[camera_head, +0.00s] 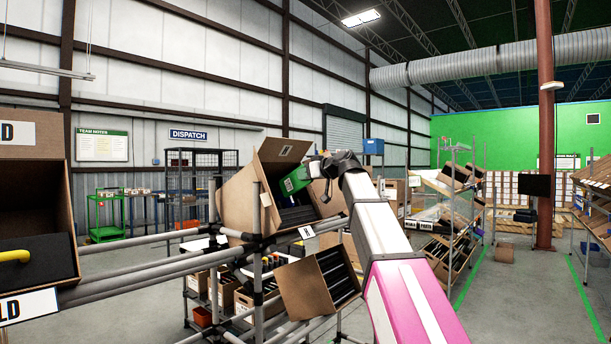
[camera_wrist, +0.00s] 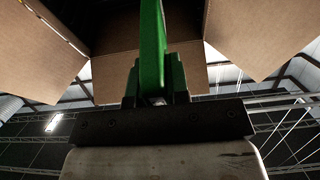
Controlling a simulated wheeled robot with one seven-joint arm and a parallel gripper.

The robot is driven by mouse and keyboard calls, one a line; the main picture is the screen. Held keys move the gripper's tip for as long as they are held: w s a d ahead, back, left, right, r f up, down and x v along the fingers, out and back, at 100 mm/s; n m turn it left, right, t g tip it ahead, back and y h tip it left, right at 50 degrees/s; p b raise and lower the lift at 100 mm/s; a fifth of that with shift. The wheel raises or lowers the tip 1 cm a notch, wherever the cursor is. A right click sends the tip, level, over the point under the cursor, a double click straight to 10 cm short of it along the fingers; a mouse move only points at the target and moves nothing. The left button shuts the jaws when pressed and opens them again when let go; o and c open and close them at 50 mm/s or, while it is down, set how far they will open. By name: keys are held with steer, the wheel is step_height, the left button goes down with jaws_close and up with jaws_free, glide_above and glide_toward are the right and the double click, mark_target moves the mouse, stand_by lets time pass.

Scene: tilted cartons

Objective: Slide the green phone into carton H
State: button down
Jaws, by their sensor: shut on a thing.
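The green phone (camera_head: 296,179) is in my gripper (camera_head: 315,170), at the mouth of a tilted brown carton (camera_head: 238,206) with raised flaps. A small white label (camera_head: 307,232) on the rail below this carton seems to read H, but it is too small to be sure. In the wrist view the phone (camera_wrist: 152,42) stands edge-on between the two fingers of my gripper (camera_wrist: 155,82), shut on it. Its far end points toward the dark carton opening, with cardboard flaps (camera_wrist: 112,72) on both sides. I cannot tell how far it reaches inside.
Dark dividers show inside the carton behind the phone. A second tilted carton (camera_head: 292,290) with dark slots hangs below. A carton with a yellow-handled thing (camera_head: 15,256) is at the left. Grey rack tubes (camera_head: 150,280) run across the front. Open floor lies at the right.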

mark_target(283, 192)
steer(key=shift+w+a+f, duration=0.95)
steer(key=shift+a+f, duration=0.15)
steer(key=shift+a, duration=0.1)
steer(key=shift+s+d+f, duration=0.1)
steer(key=shift+d+f, duration=0.05)
steer(key=shift+f, duration=0.3)
steer(key=shift+w+a+f, duration=0.35)
steer(key=shift+a, duration=0.15)
stand_by(0.5)
steer(key=shift+w+a+f, duration=0.5)
steer(key=shift+w+a, duration=0.1)
steer(key=shift+a, duration=0.1)
steer(key=shift+w+a+f, duration=0.15)
steer(key=shift+a, duration=0.1)
stand_by(0.6)
steer(key=shift+w+a+f, duration=0.5)
steer(key=shift+w+a, duration=0.1)
steer(key=shift+a, duration=0.15)
steer(key=shift+w+a+f, duration=0.15)
steer(key=shift+a+f, duration=0.05)
stand_by(0.5)
